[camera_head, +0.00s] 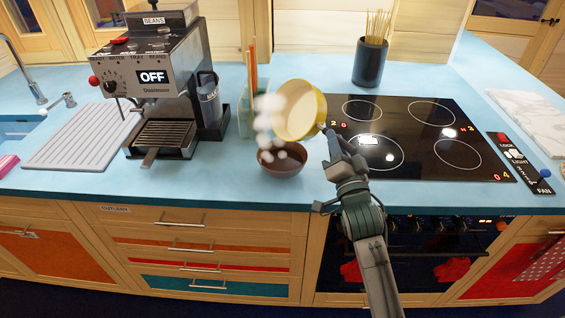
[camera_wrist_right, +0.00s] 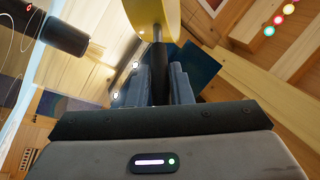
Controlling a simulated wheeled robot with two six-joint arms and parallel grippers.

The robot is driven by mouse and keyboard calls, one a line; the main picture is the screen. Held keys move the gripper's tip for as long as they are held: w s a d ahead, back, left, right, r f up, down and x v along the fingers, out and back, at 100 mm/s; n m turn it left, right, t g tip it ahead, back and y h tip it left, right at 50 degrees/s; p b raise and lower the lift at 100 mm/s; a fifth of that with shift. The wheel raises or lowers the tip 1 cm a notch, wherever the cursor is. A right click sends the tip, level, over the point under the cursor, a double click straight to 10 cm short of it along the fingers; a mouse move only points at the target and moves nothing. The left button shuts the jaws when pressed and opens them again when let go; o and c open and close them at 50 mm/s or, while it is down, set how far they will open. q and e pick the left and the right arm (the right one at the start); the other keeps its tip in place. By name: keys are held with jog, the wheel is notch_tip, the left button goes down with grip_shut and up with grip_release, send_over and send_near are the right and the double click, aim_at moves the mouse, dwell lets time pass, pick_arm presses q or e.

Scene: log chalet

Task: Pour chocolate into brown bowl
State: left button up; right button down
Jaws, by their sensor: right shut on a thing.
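A brown bowl (camera_head: 282,167) stands on the blue counter, left of the cooktop. A yellow pan with a pale inside (camera_head: 303,109) is tilted on its side above the bowl, its opening facing left. My right gripper (camera_head: 338,145) is shut on the pan's dark handle; in the right wrist view the fingers (camera_wrist_right: 158,84) close around the handle and part of the yellow pan (camera_wrist_right: 150,14) shows. White puffs (camera_head: 268,118) hang between the pan's mouth and the bowl, and some overlap the bowl's rim. No brown chocolate is visible. My left gripper is not in view.
A coffee machine (camera_head: 155,80) with an OFF sign stands left of the bowl, with a greenish container (camera_head: 245,112) between them. The black cooktop (camera_head: 420,125) lies to the right. A dark utensil pot (camera_head: 370,63) stands behind it. The counter's front edge is close to the bowl.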

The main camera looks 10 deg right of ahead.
notch_tip(320, 180, up, 6)
jog(key=p, duration=0.4)
jog(key=shift+r+p, duration=0.25)
jog(key=shift+p, duration=0.15)
jog(key=shift+f, duration=0.1)
notch_tip(320, 180, up, 2)
jog(key=m+g+p, duration=0.2)
jog(key=m+p, duration=0.3)
jog(key=m+g+p, duration=0.3)
jog(key=m+p, duration=0.1)
jog(key=p, duration=0.2)
jog(key=shift+r+m, duration=0.2)
jog(key=shift+m, duration=0.2)
jog(key=shift+m+p, duration=0.3)
jog(key=shift+p, duration=0.15)
jog(key=shift+g, duration=0.4)
jog(key=shift+f, duration=0.25)
